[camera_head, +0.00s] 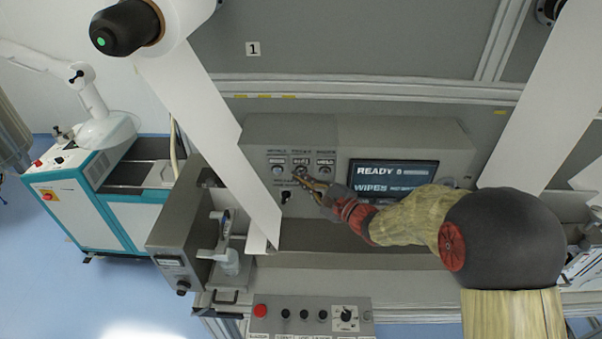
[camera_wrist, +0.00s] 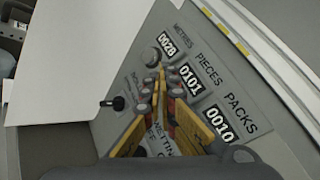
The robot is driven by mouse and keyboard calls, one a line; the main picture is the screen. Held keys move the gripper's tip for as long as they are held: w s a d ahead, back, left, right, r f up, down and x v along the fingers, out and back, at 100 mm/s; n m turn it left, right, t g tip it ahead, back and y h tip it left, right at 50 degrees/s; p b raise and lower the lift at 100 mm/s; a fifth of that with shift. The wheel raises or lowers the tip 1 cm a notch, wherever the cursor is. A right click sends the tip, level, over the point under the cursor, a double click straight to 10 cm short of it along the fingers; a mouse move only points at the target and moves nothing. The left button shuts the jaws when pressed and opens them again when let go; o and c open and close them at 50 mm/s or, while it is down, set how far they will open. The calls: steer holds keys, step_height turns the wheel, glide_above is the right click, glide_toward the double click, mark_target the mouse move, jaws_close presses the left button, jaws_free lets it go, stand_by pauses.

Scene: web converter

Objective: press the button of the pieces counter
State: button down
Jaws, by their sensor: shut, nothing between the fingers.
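The counter panel (camera_head: 256,160) carries three small counters in a row, each with a round button below. In the wrist view the pieces counter (camera_wrist: 190,79) reads 0101, between the metres counter (camera_wrist: 167,43) at 0028 and the packs counter (camera_wrist: 218,124) at 0010. My gripper (camera_wrist: 160,70) is shut and empty, its tips at the panel right by the pieces counter. The tips cover the spot of the pieces button in the wrist view. In the head view my gripper (camera_head: 298,178) is just below the middle button (camera_head: 303,170). I cannot tell whether it touches.
The metres button (camera_wrist: 151,56) is close beside the tips. A black key switch (camera_wrist: 118,103) sticks out lower on the panel. A white web (camera_head: 205,120) hangs on the left. A display (camera_head: 393,177) reading READY is on the right.

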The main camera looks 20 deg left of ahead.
steer(key=shift+w+a+b, duration=0.1)
steer(key=shift+w+b, duration=0.3)
steer(key=shift+w, duration=0.15)
stand_by(0.5)
steer(key=shift+s, duration=0.15)
stand_by(0.3)
steer(key=shift+s+d+b, duration=0.2)
steer(key=shift+s+b, duration=0.25)
steer(key=shift+s, duration=0.35)
steer(key=s+b, duration=0.1)
steer(key=s, duration=0.1)
steer(key=s+d, duration=0.1)
steer(key=s, duration=0.2)
steer(key=shift+d+b, duration=0.1)
steer(key=shift+b, duration=0.3)
stand_by(0.5)
